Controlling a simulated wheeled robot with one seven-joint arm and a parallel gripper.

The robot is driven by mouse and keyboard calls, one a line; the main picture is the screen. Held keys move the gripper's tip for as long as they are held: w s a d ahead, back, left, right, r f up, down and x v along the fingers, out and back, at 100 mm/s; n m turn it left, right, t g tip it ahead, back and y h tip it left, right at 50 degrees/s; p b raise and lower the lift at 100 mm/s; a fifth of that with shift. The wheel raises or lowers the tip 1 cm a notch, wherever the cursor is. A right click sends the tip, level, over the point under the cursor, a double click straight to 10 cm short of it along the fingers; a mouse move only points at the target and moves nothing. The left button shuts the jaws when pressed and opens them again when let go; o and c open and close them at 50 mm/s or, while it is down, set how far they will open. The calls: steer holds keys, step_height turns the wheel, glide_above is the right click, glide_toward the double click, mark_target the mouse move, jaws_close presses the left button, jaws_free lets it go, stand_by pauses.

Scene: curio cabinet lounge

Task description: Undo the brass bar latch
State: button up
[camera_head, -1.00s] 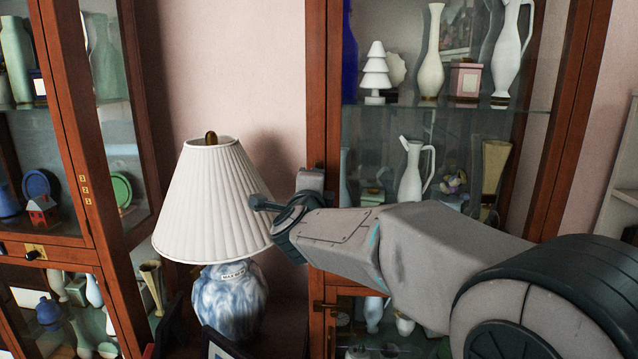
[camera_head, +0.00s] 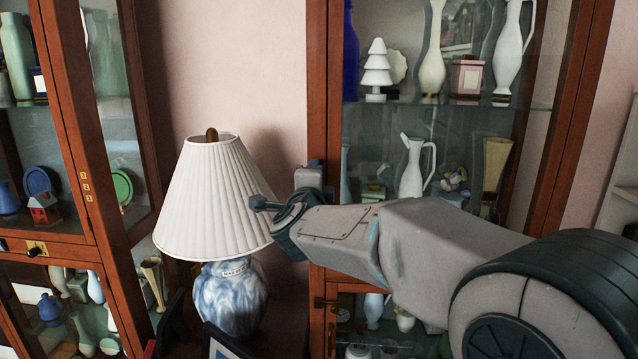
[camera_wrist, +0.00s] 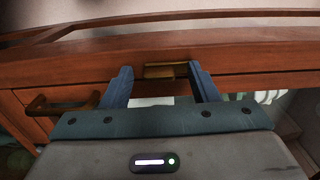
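In the wrist view, a small brass piece (camera_wrist: 165,70), apparently the bar latch, sits on the reddish-brown wooden rail. My gripper (camera_wrist: 160,68) has its two blue-grey fingers apart, one on each side of the brass piece. The right fingertip is close to its right end, and a gap shows on the left; I cannot tell whether either finger touches. In the head view, my gripper (camera_head: 309,178) is at the left frame post of the right-hand cabinet (camera_head: 318,120). The latch is hidden there behind the gripper and wrist.
A bronze-coloured handle (camera_wrist: 62,103) sticks out left of the gripper in the wrist view. A lamp with a pleated white shade (camera_head: 215,200) stands close left of my wrist. Vases and a white jug (camera_head: 414,165) stand behind the cabinet glass. Another glass cabinet (camera_head: 70,120) is at left.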

steer(key=shift+s, duration=0.1)
steer(key=s+b, duration=0.1)
steer(key=s, duration=1.2)
steer(key=shift+s+a, duration=0.2)
steer(key=shift+s, duration=0.15)
steer(key=s+d+f+n+g+p, duration=0.8)
steer(key=s+d+f+n+g, duration=0.7)
steer(key=s+d+n, duration=0.3)
steer(key=shift+s+d+f+y, duration=0.35)
steer(key=shift+s+d, duration=0.35)
steer(key=shift+d, duration=0.4)
